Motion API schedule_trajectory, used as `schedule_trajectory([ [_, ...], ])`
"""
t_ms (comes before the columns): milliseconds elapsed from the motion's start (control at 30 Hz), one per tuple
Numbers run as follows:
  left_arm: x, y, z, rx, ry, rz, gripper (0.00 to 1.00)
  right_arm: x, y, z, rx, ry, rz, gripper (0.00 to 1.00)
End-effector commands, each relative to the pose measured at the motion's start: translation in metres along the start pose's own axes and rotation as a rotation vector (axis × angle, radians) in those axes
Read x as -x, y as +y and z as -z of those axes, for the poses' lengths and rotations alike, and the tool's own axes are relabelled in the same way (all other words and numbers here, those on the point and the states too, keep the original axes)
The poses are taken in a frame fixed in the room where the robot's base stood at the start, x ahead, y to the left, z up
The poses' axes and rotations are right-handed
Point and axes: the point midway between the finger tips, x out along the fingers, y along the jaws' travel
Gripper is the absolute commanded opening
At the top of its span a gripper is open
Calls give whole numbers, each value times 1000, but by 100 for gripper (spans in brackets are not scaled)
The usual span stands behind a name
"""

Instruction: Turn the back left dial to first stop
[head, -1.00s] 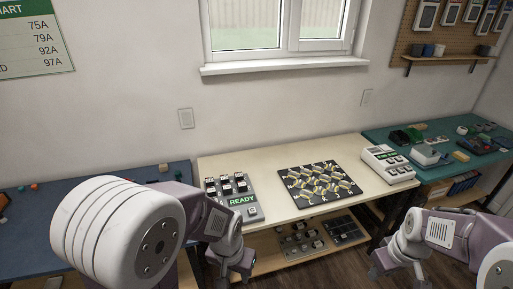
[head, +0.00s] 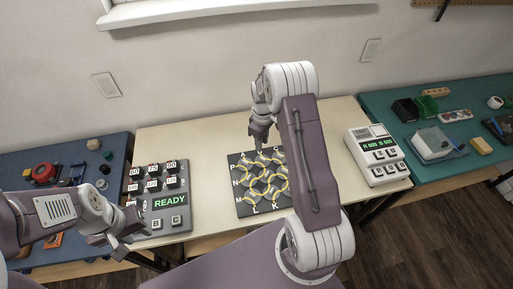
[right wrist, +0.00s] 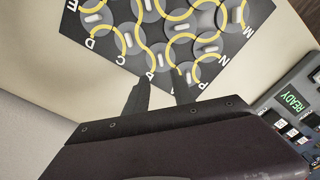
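The black dial board (head: 246,207) has yellow curved lines, round grey dials and white letters around its edge. Its back left dial (head: 245,165) lies by the letters A and P; in the right wrist view that dial (right wrist: 193,73) is partly covered by a finger. My right gripper (head: 258,141) points down at the board's back edge, near the back left corner. In the right wrist view its fingers (right wrist: 161,77) are apart with nothing clearly between them; contact cannot be told. My left gripper (head: 126,232) appears open and empty, low beside the READY panel.
The grey READY panel (head: 171,221) with labelled switches stands left of the board on the cream table (head: 215,140). A white meter box (head: 376,157) stands to the right. Side benches, blue (head: 115,146) and teal (head: 440,180), hold small parts. My right arm hides the board's right part.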

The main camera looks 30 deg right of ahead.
Motion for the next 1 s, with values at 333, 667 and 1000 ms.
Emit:
schedule_trajectory([
  [333, 5, 0, 0, 0, 0, 0, 36, -34, 1, -2, -6, -3, 3, 30],
  [667, 9, 0, 1, 0, 0, 0, 36, -86, 1, -1, -5, 0, 0, 30],
  [1000, 9, 0, 1, 0, 0, 0, 36, -90, 1, -1, -5, 1, -1, 16],
])
